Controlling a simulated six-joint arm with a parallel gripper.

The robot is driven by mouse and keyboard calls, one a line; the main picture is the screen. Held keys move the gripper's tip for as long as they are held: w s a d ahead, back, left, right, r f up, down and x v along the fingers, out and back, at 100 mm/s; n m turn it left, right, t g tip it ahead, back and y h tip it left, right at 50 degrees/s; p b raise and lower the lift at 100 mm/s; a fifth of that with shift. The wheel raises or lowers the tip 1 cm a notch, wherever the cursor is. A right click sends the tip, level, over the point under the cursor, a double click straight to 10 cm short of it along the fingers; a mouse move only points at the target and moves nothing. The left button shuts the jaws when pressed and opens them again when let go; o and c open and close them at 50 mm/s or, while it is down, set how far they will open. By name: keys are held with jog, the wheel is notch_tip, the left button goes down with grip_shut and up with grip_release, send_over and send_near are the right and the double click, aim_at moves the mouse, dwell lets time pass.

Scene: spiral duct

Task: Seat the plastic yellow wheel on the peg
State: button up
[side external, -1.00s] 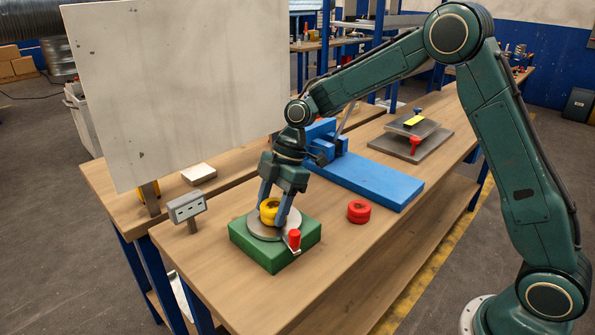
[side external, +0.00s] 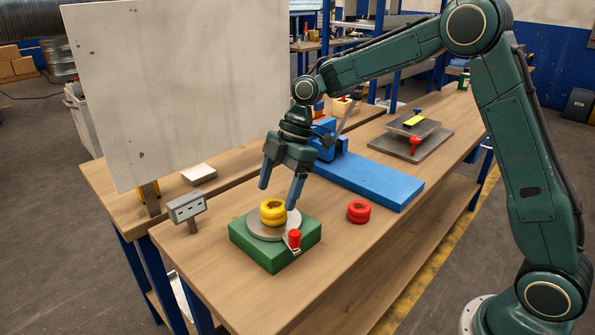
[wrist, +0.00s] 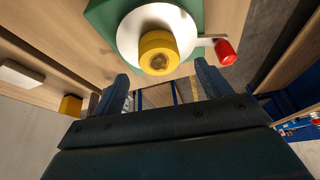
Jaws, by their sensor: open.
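The yellow wheel (side external: 273,211) sits on a round grey plate (side external: 262,228) on top of a green block (side external: 272,258). It also shows in the wrist view (wrist: 158,52), with a brownish centre; I cannot tell whether a peg is inside it. No separate bare peg is clearly visible. A crank with a red knob (side external: 295,237) sticks out from the plate. My gripper (side external: 278,196) is open and empty, just above the wheel and not holding it. In the wrist view its fingers (wrist: 162,74) are spread apart below the wheel in the picture.
A red wheel (side external: 358,211) lies on the bench to the right. A blue fixture (side external: 370,182) with a lever stands behind it. A small grey box with a face-like front (side external: 187,208) is to the left. A large upright panel (side external: 180,90) stands at the back left.

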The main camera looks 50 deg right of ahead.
jog(key=v, duration=0.9)
jog(key=shift+r, duration=0.15)
dwell(0.5)
jog(key=s+r+m+t+h, duration=0.1)
jog(key=s+r+m, duration=0.25)
jog(key=s, duration=0.35)
jog(key=s+r+m+t+h, duration=0.1)
jog(key=s+r+m+t, duration=0.15)
jog(key=s+m, duration=0.35)
jog(key=s+d+f+m+t+h, duration=0.1)
jog(key=s+d+f+m, duration=0.1)
jog(key=s, duration=0.6)
jog(key=s+d+f+m+h, duration=0.1)
jog(key=s+d+f+m, duration=0.1)
jog(key=s+m, duration=0.3)
jog(key=s+d, duration=0.1)
jog(key=s, duration=0.2)
jog(key=shift+s+f+t+h, duration=0.2)
jog(key=shift+s+t+h, duration=0.1)
jog(key=shift+s+t, duration=0.05)
